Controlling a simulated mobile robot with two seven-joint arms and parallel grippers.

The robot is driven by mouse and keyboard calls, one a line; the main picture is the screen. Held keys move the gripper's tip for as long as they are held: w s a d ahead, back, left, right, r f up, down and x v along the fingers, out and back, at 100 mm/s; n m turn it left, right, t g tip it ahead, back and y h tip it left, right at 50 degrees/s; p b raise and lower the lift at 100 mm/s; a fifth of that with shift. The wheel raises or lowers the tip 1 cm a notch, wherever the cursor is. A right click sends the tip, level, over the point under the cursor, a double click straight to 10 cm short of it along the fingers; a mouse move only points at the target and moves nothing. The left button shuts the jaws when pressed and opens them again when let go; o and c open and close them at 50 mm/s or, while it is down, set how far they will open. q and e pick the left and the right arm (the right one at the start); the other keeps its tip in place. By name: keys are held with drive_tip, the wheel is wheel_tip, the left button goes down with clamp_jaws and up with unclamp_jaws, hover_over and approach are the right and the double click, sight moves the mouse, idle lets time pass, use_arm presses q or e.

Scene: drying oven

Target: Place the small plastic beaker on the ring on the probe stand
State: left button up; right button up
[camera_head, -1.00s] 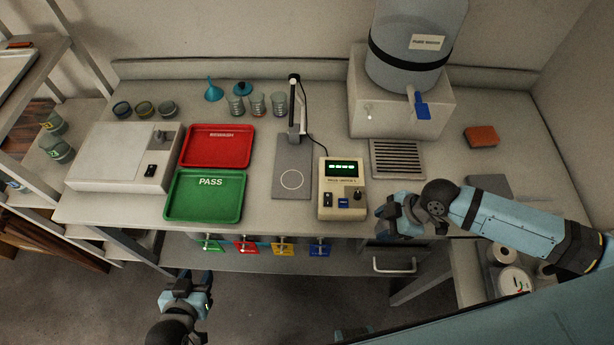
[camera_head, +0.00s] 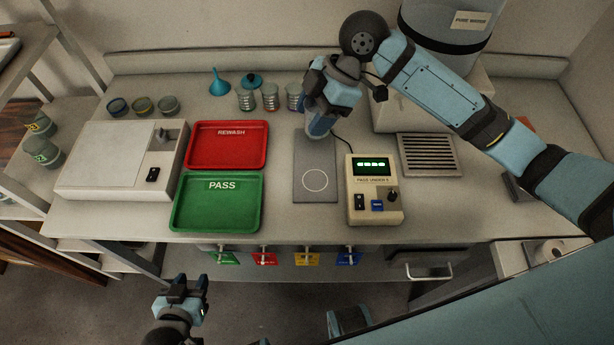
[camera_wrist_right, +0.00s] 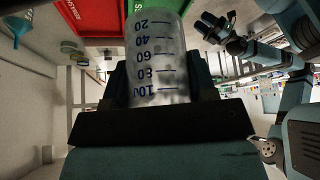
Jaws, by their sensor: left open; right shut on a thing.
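My right gripper (camera_head: 328,102) is shut on a clear plastic beaker (camera_head: 319,126), held over the back part of the probe stand. The right wrist view shows the beaker (camera_wrist_right: 158,60) between the fingers, with blue graduation marks. The probe stand (camera_head: 315,150) has a grey base plate with a thin white ring (camera_head: 315,180) on its front half. The ring is bare, and the beaker is behind it in the head view. My gripper and arm hide the stand's upright. My left gripper (camera_head: 181,287) is open and empty, in front of the bench.
A meter box (camera_head: 375,205) stands right of the plate. The green PASS tray (camera_head: 217,229) and red REWASH tray (camera_head: 228,165) lie to its left. Several glass beakers (camera_head: 270,98) and a blue funnel (camera_head: 219,84) stand behind. A drain grille (camera_head: 430,155) lies right.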

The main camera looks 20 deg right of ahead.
wheel_tip(320, 180, down, 15)
drive_tip(key=shift+r+p, duration=0.1)
drive_tip(key=shift+p, duration=0.35)
drive_tip(key=shift+f, duration=2.4)
drive_tip(key=shift+f, duration=0.15)
drive_tip(key=o, duration=1)
drive_tip(key=v, duration=1.2)
drive_tip(key=shift+r+b, duration=0.2)
drive_tip(key=shift+b, duration=0.15)
